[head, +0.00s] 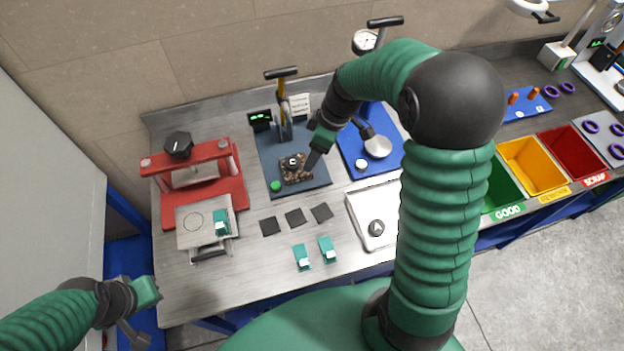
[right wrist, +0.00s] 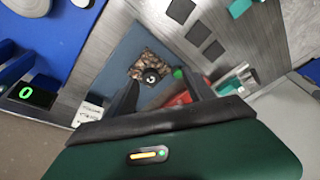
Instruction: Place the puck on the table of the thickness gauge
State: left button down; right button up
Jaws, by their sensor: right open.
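A small black puck (head: 293,161) with a light mark lies on a brown speckled block (head: 298,178). The block appears to be the gauge's table; it sits on a grey-blue mat below a yellow-and-black stand (head: 282,95). The right wrist view shows the puck (right wrist: 151,77) on the block (right wrist: 155,62). My right gripper (head: 309,170) is open just beside the puck; in the wrist view its spread fingers (right wrist: 160,80) show around the puck's place, contact unclear. My left gripper (head: 143,305) is at the lower left, away from everything; its finger state is unclear.
A red press (head: 200,180) stands left. Dark squares (head: 295,216) and teal clips (head: 326,248) lie in front. Colored bins (head: 535,165) stand far right.

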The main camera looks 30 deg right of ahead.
jog(key=s+a+f+m+h, duration=0.2)
jog(key=s+a+m, duration=0.6)
jog(key=s, duration=0.4)
jog(key=shift+s+a+f+h, duration=0.2)
jog(key=shift+s+h, duration=0.1)
jog(key=shift+s, duration=0.05)
jog(key=shift+a+r, duration=0.1)
jog(key=shift+a, duration=0.35)
jog(key=shift+d, duration=0.25)
